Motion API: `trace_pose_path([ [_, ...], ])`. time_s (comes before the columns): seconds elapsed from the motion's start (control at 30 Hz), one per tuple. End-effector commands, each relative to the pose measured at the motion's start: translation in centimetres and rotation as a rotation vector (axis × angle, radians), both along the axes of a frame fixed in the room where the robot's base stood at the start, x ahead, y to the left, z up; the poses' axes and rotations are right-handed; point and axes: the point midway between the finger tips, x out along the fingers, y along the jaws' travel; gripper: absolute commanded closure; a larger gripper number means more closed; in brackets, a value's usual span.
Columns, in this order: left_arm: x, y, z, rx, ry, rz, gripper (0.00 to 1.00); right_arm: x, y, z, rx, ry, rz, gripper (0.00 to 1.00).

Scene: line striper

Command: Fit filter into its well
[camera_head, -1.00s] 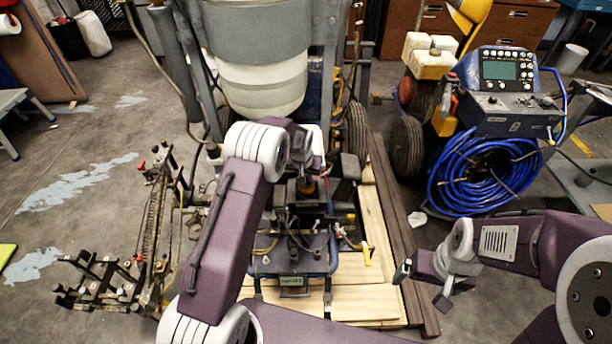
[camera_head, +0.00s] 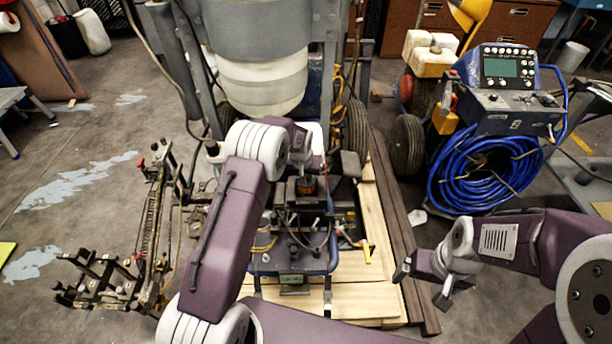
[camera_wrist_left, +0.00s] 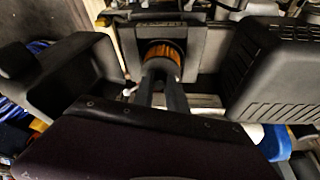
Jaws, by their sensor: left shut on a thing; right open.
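The filter is a short cylinder with an orange pleated side and a dark top; it shows in the head view (camera_head: 306,187) and the left wrist view (camera_wrist_left: 165,50). My left gripper (camera_wrist_left: 168,82) is shut on it from above. The filter stands at a dark square housing (camera_wrist_left: 205,48) on the line striper. The well is hidden beneath or behind the filter, and I cannot tell whether the filter is inside it or just above. My right gripper (camera_head: 423,284) is open and empty, to the right of the machine.
A large whitish tank (camera_head: 262,82) stands behind the filter. Black boxy parts, including a ribbed cover (camera_wrist_left: 278,72), flank my left gripper closely. A blue hose coil (camera_head: 487,172) is at the right, and a metal frame (camera_head: 150,235) at the left. Wooden boards (camera_head: 370,298) lie under the machine.

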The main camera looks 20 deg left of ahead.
Motion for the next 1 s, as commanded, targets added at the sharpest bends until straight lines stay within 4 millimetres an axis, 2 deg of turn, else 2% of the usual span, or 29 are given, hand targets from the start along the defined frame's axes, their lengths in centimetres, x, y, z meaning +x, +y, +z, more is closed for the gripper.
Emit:
trace_pose_path([
  [0.33, 0.0, 0.0, -0.1, 0.0, 0.0, 0.0, 1.0, 0.0, 0.0, -0.1, 0.0, 0.0, 0.0, 0.06],
  [0.83, 0.0, 0.0, -1.4, 0.0, 0.0, 0.0, 1.0, 0.0, 0.0, -0.7, 0.0, 0.0, 0.0, 0.06],
  [0.87, 0.0, 0.0, -1.4, 0.0, 0.0, 0.0, 0.8, 0.0, 0.0, -0.7, 0.0, 0.0, 0.0, 0.06],
  [0.9, 0.0, 0.0, -1.3, 0.0, 0.0, 0.0, 0.69, 0.0, 0.0, -0.7, 0.0, 0.0, 0.0, 0.06],
  [0.93, 0.0, 0.0, -1.3, 0.0, 0.0, 0.0, 0.61, 0.0, 0.0, -0.7, 0.0, 0.0, 0.0, 0.06],
  [1.0, 0.0, 0.0, -1.3, 0.0, 0.0, 0.0, 0.57, 0.0, 0.0, -0.7, 0.0, 0.0, 0.0, 0.06],
])
